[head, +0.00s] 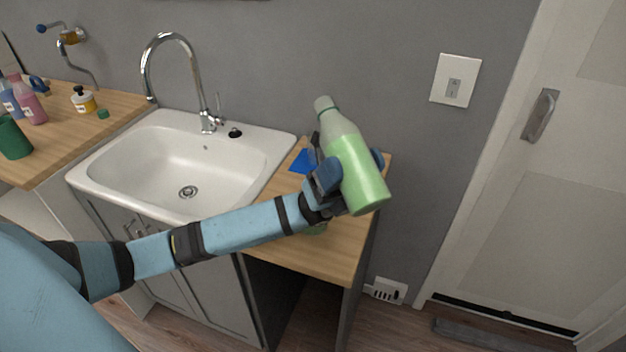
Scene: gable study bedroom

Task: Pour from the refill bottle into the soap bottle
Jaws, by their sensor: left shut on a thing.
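My left gripper (345,170) is shut on a translucent bottle of green liquid (358,172), which looks like the refill bottle. It is held above the right counter (335,245), tilted, with its neck to the upper left and its base to the lower right. The green fills the lower part; the upper part looks pale. Just under the gripper a small green patch (316,230) shows, mostly hidden by my arm; I cannot tell if it is the soap bottle. My right gripper is not in view.
A blue item (301,162) lies behind my gripper. A white sink (193,155) with a chrome faucet (175,45) is to the left.

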